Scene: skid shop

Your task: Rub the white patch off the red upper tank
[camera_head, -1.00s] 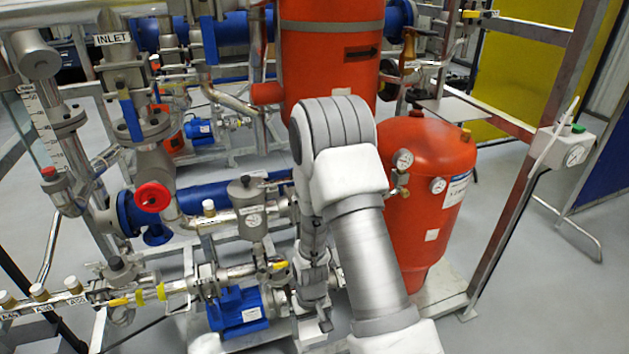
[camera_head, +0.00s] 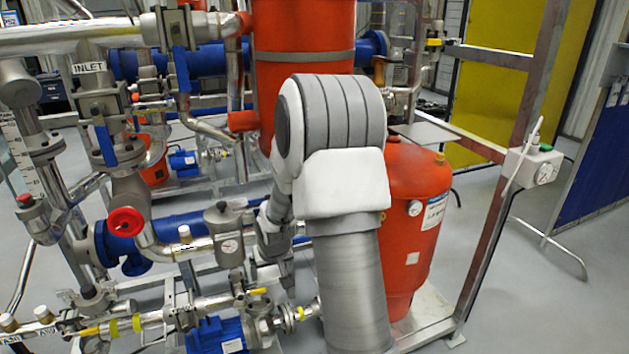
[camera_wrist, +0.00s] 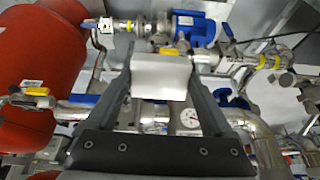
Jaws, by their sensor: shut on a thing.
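The red upper tank (camera_head: 303,28) stands at the upper middle of the head view, with a grey band around it. My arm hides part of its lower right side. I see no white patch on the part that shows. In the wrist view my gripper (camera_wrist: 160,66) is shut on a white block or pad (camera_wrist: 160,82), held between its two dark fingers.
A lower red tank (camera_head: 420,190) with a label and gauge stands right of my arm. Pipes, valves, a red handwheel (camera_head: 125,222) and a blue pump (camera_head: 217,335) crowd the left. A metal post (camera_head: 500,200) carries a gauge box (camera_head: 530,165). Open floor is at right.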

